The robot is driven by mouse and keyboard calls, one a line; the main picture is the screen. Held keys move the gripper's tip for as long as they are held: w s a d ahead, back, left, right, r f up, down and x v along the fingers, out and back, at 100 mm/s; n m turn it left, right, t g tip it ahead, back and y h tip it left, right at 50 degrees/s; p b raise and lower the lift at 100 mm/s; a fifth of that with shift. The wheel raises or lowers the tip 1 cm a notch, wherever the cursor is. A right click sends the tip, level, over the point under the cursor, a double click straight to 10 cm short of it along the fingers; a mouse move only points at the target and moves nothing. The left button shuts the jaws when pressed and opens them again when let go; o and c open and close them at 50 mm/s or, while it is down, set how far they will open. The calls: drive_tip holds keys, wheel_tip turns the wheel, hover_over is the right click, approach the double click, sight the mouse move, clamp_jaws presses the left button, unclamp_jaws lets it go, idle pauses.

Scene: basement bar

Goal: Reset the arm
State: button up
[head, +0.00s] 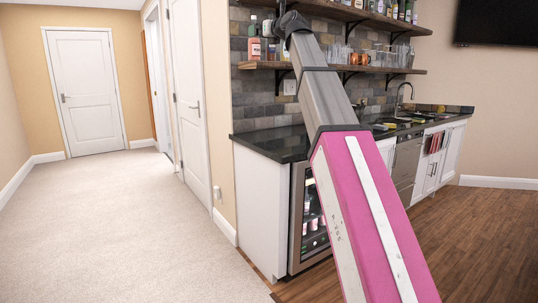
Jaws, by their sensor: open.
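My arm rises from the bottom right of the head view, in front of the bar counter.
A dark-topped bar counter (275,143) with a glass-front fridge (312,235) stands behind my arm. Above are wooden shelves (262,65) with bottles and glasses. A sink tap (401,94) stands farther right. Carpet (120,230) lies clear at left, wood floor (480,225) at right.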

drive_tip(key=d+f+n+g+h, duration=0.2)
drive_tip(key=d+f+n, duration=0.15)
drive_tip(key=f, duration=1.25)
drive_tip(key=d+f+n+g+h, duration=0.2)
drive_tip(key=f+n, duration=0.3)
drive_tip(key=f, duration=1.2)
drive_tip(key=d+f+n+g+h, duration=0.2)
drive_tip(key=d+f+n, duration=0.15)
drive_tip(key=f, duration=1.25)
drive_tip(key=s+d+f+n+g+h, duration=0.1)
drive_tip(key=s+d+f+n+g, duration=0.2)
drive_tip(key=s+f, duration=0.6)
drive_tip(key=s+d+f+n+g+h, duration=0.2)
drive_tip(key=s+d+f+n, duration=0.3)
drive_tip(key=f, duration=1.1)
drive_tip(key=s+d+f+n+g+h, duration=0.1)
drive_tip(key=s+d+f+n+g, duration=0.2)
drive_tip(key=s+f+n, duration=0.6)
drive_tip(key=s+d+f, duration=0.1)
drive_tip(key=s+f, duration=0.3)
drive_tip(key=shift+s+f+g, duration=0.3)
drive_tip(key=shift+g, duration=0.1)
